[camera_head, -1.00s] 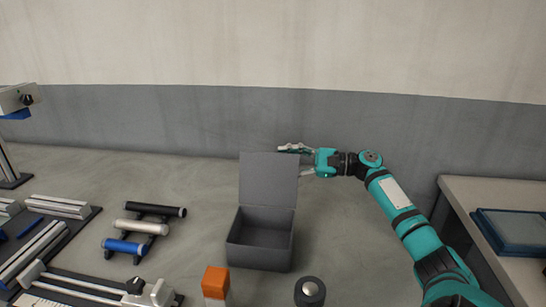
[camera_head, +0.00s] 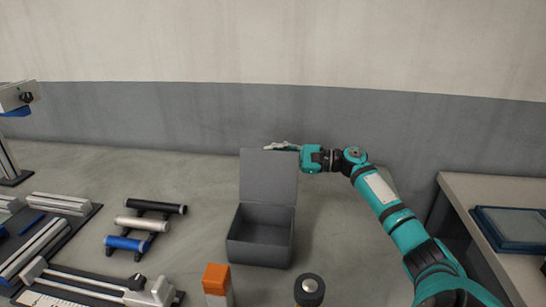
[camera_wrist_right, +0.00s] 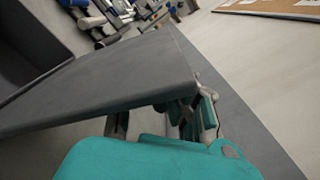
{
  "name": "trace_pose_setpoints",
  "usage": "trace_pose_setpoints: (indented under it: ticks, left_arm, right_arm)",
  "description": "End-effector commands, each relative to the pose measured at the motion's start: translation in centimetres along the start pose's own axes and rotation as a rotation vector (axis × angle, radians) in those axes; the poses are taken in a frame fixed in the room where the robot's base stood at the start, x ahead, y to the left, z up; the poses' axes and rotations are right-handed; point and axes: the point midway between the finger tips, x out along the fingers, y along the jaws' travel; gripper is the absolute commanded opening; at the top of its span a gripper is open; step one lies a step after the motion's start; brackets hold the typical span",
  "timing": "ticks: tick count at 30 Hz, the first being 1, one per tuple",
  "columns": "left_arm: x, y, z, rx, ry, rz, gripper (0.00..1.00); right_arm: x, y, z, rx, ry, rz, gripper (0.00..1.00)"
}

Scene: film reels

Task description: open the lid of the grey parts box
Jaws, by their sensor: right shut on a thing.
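The grey parts box (camera_head: 260,240) stands on the bench with its inside showing, empty as far as I see. Its lid (camera_head: 268,180) stands upright at the back edge. My right gripper (camera_head: 284,147) is at the lid's top right, its far finger showing above the top edge and the rest hidden behind the lid. In the right wrist view the lid (camera_wrist_right: 130,75) runs in between the fingers of the gripper (camera_wrist_right: 165,110), which is shut on it. The left gripper is not in view.
An orange-topped block (camera_head: 216,279) and a dark round-topped object (camera_head: 309,290) stand in front of the box. Rollers (camera_head: 127,244) on a stand lie to the left. A side table (camera_head: 480,190) is at the right. The bench behind the box is clear.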

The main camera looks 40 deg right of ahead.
Motion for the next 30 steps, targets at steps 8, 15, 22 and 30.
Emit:
trace_pose_setpoints:
  ticks: [8, 15, 22, 30]
  left_arm:
    - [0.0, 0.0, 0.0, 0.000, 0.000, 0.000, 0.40]
    - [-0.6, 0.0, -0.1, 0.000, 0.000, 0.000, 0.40]
    - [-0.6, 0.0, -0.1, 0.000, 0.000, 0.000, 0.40]
    - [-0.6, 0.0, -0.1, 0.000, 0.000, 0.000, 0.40]
  right_arm:
    - [0.0, 0.0, 0.0, 0.000, 0.000, 0.000, 0.00]
    - [0.1, 0.7, 1.9, -0.142, -0.005, 0.001, 0.00]
    - [0.0, 1.0, 2.5, -0.214, 0.000, 0.000, 0.00]
    - [0.0, 0.9, 2.5, -0.212, -0.001, -0.001, 0.22]
